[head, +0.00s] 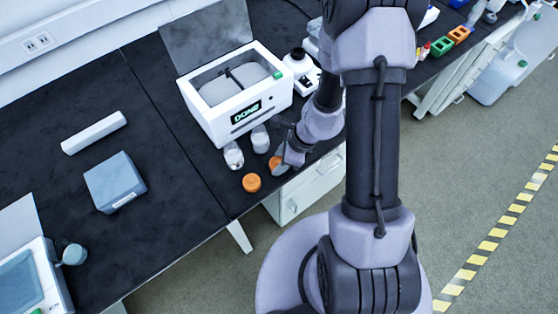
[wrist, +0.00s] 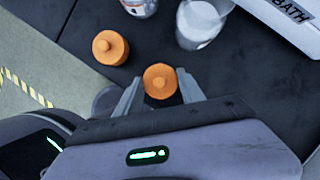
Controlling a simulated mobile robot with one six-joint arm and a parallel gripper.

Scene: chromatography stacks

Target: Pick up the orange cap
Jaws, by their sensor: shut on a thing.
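Two orange caps show. One orange cap (wrist: 160,81) is between the two fingers of my gripper (wrist: 160,90), which is shut on it. In the head view this cap (head: 274,163) is partly hidden by my gripper (head: 283,161). I cannot tell whether it touches the bench or hangs just above it. The other orange cap (head: 252,183) stands on the black bench near its front edge, apart from my gripper. It also shows in the wrist view (wrist: 110,47), left of the held one.
Two clear vessels with pale contents, the left one (head: 233,156) and the right one (head: 260,138), stand just behind the caps. A white bath (head: 237,100) with a "DONE" display is behind them. A grey-blue box (head: 114,182) lies left. Bench between is clear.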

